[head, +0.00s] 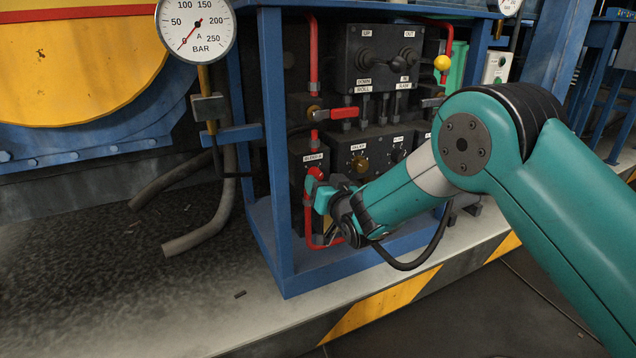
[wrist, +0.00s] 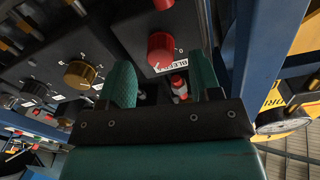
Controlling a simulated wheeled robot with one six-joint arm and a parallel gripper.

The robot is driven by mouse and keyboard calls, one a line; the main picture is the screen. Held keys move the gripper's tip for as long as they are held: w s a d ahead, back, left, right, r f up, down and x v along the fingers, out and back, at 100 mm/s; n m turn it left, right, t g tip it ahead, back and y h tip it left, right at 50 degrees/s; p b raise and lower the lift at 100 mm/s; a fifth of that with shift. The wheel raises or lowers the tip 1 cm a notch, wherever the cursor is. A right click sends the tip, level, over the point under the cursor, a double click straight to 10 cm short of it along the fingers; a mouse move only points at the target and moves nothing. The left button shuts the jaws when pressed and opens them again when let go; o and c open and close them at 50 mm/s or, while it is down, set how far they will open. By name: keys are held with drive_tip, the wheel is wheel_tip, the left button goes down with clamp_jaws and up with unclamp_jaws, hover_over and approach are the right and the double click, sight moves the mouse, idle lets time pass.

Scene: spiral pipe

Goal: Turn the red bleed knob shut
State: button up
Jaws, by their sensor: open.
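The red bleed knob (wrist: 160,52) sits on a dark panel face, beside a white label that reads like "BLEED". In the head view the red knob (head: 316,173) shows just above my gripper's teal fingers, below the bleed label. My gripper (wrist: 163,70) is open, with one teal finger on each side of the knob's line in the wrist view. The knob appears at or just ahead of the fingertips, with gaps on both sides. I cannot tell its exact depth. My gripper (head: 322,198) partly hides the lower panel in the head view.
A brass knob (wrist: 82,74) is on the adjacent panel. A red pipe (head: 308,222) runs down close beside my gripper. A blue frame post (head: 275,150) stands to the left. A lever box (head: 383,58) is above. A pressure gauge (head: 195,27) hangs at upper left.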

sight(316, 175)
drive_tip(key=shift+x, duration=1.4)
drive_tip(key=shift+c, duration=0.3)
drive_tip(key=c, duration=0.9)
